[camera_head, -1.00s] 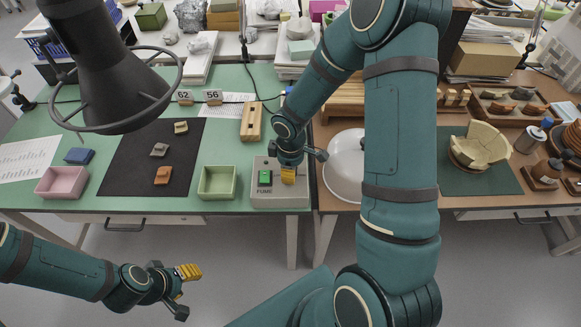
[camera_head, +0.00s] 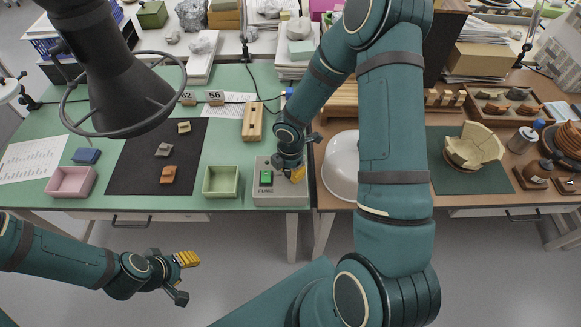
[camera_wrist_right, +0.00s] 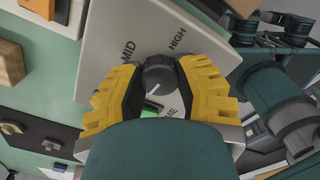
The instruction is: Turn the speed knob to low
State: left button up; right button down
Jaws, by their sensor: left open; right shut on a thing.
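The grey control box (camera_head: 280,199), marked FUME, stands at the front right of the green table. It has a green button (camera_head: 266,178), which also shows partly in the wrist view (camera_wrist_right: 150,111). My right gripper (camera_head: 298,174) is over the box's right side. In the wrist view, its yellow fingers are shut on the dark round speed knob (camera_wrist_right: 158,75), one on each side. A white mark on the knob points toward the lower left of that picture. The words MID and HIGH show; no LOW label is visible. My left gripper (camera_head: 187,276) is open and empty in front of the table.
A green tray (camera_head: 221,194) stands left of the box and a pink tray (camera_head: 71,193) farther left. Sherds lie on a black mat (camera_head: 137,178). A white bowl (camera_head: 331,172) stands close to the box's right. A wooden block (camera_head: 252,123) lies behind the box.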

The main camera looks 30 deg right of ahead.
jog(key=shift+s+n, duration=0.1)
jog(key=shift+n, duration=0.5)
jog(key=c, duration=0.8)
grip_release()
jog(key=shift+c, duration=0.2)
jog(key=shift+r+p, duration=0.3)
jog(key=shift+r, duration=0.2)
notch_tip(320, 180, up, 11)
